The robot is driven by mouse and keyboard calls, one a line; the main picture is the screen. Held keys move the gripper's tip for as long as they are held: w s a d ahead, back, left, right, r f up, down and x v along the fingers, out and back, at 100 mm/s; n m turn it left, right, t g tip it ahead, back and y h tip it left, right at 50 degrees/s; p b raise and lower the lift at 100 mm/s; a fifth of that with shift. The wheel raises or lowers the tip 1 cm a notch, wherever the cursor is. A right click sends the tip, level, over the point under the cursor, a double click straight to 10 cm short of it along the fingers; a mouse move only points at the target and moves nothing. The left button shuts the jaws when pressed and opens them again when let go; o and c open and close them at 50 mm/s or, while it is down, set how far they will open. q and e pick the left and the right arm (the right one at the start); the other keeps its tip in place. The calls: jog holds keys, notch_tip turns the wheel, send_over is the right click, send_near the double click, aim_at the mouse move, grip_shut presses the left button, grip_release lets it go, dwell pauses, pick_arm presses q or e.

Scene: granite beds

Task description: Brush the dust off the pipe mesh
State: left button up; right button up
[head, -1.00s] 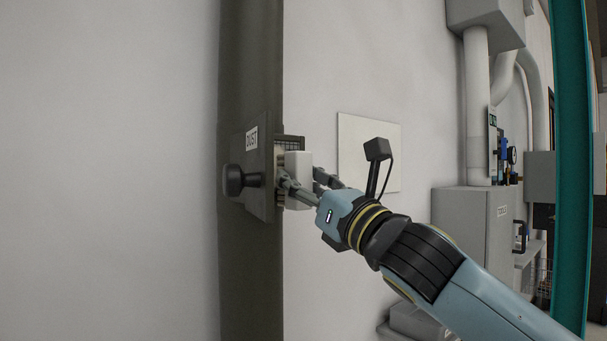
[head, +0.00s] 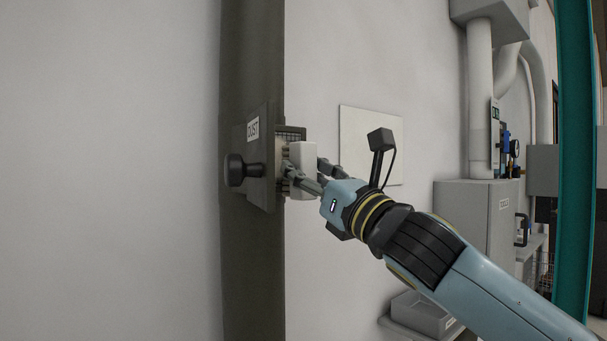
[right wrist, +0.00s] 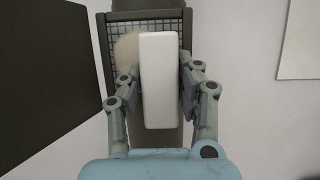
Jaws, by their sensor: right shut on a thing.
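The brush is upright in front of the pipe mesh (head: 291,133), a dark grid in the grey pipe's opening. In the right wrist view the brush (right wrist: 160,80) stands between the two fingers and hides part of the mesh (right wrist: 120,30). A beige dust patch (right wrist: 127,52) shows on the mesh, left of the brush. I cannot tell whether the bristles touch the mesh. My left gripper is not in view.
A hatch door labelled DUST (head: 256,180) with a black knob (head: 235,170) stands open left of the brush. The grey pipe (head: 252,60) runs vertically along the wall. A pale panel (head: 360,125) and a grey tray (head: 425,312) lie to the right.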

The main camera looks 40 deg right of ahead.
jog(key=shift+a+r+p, duration=0.2)
jog(key=shift+a+p, duration=0.25)
jog(key=shift+p, duration=0.45)
jog(key=shift+d+f+b, duration=0.1)
jog(key=shift+f+b, duration=0.3)
jog(key=shift+b, duration=0.5)
jog(key=shift+d+r+b, duration=0.1)
jog(key=shift+d+b, duration=0.3)
jog(key=shift+b, duration=0.05)
jog(key=shift+r, duration=0.2)
jog(key=shift+a+r+p, duration=0.15)
jog(key=shift+a+p, duration=0.25)
jog(key=shift+p, duration=0.8)
pick_arm(q)
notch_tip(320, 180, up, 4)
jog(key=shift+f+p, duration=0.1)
jog(key=shift+p, duration=0.8)
pick_arm(e)
jog(key=shift+s+a+f, duration=0.1)
jog(key=shift+a+f, duration=0.1)
jog(key=shift+a, duration=0.6)
